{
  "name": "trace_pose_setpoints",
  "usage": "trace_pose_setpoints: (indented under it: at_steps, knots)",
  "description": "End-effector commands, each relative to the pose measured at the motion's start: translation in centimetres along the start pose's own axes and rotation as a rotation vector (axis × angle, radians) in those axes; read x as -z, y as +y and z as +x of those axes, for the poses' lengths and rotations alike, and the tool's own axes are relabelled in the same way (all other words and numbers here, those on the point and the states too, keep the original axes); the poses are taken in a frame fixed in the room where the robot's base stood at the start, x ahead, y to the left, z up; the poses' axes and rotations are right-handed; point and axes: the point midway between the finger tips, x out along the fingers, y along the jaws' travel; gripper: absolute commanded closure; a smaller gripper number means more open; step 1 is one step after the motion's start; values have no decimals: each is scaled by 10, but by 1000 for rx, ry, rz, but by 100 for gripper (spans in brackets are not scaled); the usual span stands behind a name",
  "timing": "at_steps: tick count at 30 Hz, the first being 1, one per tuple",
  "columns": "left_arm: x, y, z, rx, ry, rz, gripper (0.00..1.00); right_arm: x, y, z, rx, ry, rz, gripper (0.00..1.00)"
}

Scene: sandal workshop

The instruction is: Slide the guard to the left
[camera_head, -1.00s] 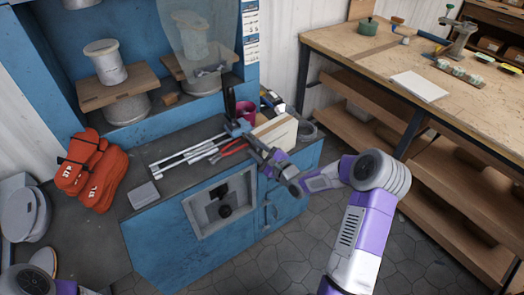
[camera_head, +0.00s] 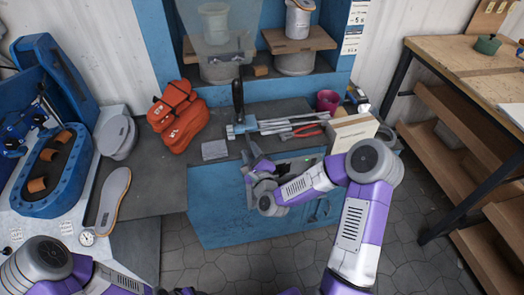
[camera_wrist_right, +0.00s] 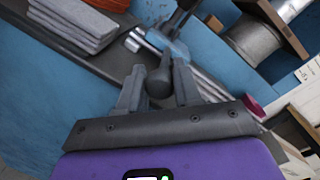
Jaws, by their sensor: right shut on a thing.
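The clear guard panel (camera_head: 194,30) hangs in front of the left spool in the blue station. Below it, a blue-grey sliding block (camera_head: 240,128) with an upright black handle (camera_head: 238,96) sits at the left end of the silver rails (camera_head: 285,122). I cannot see how block and panel are joined. My right gripper (camera_head: 252,164) is at the counter's front edge, just below the block. In the right wrist view its fingers (camera_wrist_right: 158,88) are shut on a dark round knob (camera_wrist_right: 160,82), with the block (camera_wrist_right: 170,50) beyond. My left arm shows at bottom left; its gripper is out of frame.
Orange sandals (camera_head: 178,116) and a stack of grey slabs (camera_head: 214,150) lie left of the block. Red-handled pliers (camera_head: 308,131), a magenta cup (camera_head: 327,100) and a pale box (camera_head: 352,132) stand right. The right spool (camera_head: 298,22) is uncovered.

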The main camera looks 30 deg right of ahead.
Motion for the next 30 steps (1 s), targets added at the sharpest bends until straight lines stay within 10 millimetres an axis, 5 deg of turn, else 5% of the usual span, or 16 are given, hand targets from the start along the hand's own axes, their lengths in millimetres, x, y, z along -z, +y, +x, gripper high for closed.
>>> trace_pose_setpoints:
  at_steps: [18,19,21,23,30]
  knots:
    - [0,-1,4,0,0,0,43,-19,15,4,-4,-11,3,100]
    - [0,-1,4,0,0,0,43,-19,16,4,-4,-11,3,62]
    - [0,-1,4,0,0,0,43,-19,15,4,-4,-11,3,51]
    - [0,-2,4,0,0,0,43,-18,15,4,-3,-9,3,43]
    - [0,-2,4,0,0,0,43,-16,15,4,-2,-5,2,43]
